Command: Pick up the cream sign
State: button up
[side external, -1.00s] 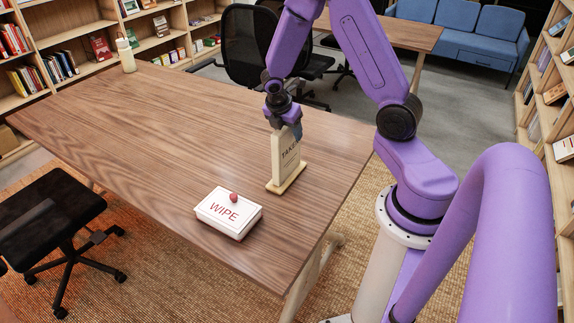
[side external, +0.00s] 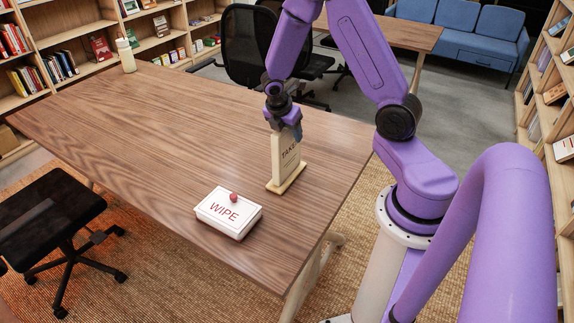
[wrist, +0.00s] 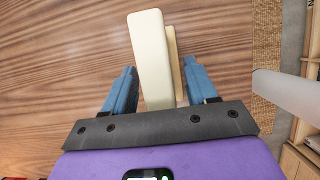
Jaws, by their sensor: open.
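The cream sign (side external: 285,158) stands upright on its small wooden base on the table, with dark lettering on its face. In the wrist view the sign's top edge (wrist: 150,60) lies between my two blue fingers, with a gap on each side. My gripper (side external: 287,130) is at the top of the sign, pointing down. In the wrist view my gripper (wrist: 160,88) is open, and nothing is clamped. The sign's lower part is hidden in the wrist view.
The wooden table (side external: 150,130) is mostly bare. A white box marked WIPE (side external: 228,212) with a red knob sits in front of the sign, near the table's front edge. A pale bottle (side external: 126,56) stands at the far left corner. Black chairs stand around the table.

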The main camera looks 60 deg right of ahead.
jog(key=shift+c, duration=0.3)
grip_shut()
jog(key=shift+r, duration=0.1)
